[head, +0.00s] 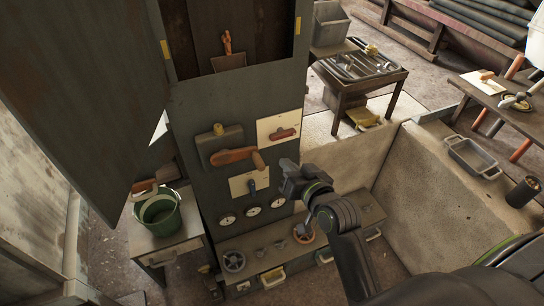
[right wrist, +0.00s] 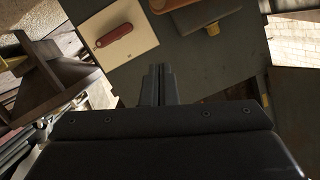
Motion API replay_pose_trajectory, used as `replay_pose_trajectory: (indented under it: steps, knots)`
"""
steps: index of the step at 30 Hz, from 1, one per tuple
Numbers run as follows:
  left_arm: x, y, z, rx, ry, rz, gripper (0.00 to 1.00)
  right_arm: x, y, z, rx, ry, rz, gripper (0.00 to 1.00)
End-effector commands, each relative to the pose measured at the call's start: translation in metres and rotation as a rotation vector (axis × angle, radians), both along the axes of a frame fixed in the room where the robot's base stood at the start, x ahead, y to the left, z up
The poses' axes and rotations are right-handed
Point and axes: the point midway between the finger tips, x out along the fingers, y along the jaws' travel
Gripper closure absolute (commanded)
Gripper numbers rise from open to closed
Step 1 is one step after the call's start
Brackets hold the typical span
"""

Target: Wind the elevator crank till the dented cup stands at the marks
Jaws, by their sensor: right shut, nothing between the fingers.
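In the head view, a tall dark cabinet has an open shaft with a small brown container (head: 228,62) in it, an orange-brown piece sticking up from it. I cannot tell whether this is the dented cup. Yellow marks sit on the left (head: 166,49) and right (head: 297,25) edges of the shaft. A wooden crank handle (head: 233,155) lies across a grey plate below; its end shows in the right wrist view (right wrist: 160,5). My right gripper (head: 285,172) is shut and empty, right of and below the crank, apart from it. My left gripper is not in view.
A red handle on a cream plate (head: 284,134) is right of the crank; a blue lever (head: 252,186) is below it. A dark door hangs open at left, above a green bucket (head: 160,213). A concrete wall stands right.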

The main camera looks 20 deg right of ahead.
Motion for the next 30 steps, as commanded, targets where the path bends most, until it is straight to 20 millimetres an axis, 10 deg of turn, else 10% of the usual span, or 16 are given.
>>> replay_pose_trajectory:
  steps: [17, 30]
  knots:
    - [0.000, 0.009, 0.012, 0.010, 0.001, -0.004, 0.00, 0.089, 0.012, -0.020, 0.003, 0.000, 0.001, 1.00]
    - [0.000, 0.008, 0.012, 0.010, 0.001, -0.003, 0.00, 0.085, 0.026, -0.057, 0.005, -0.002, -0.001, 1.00]
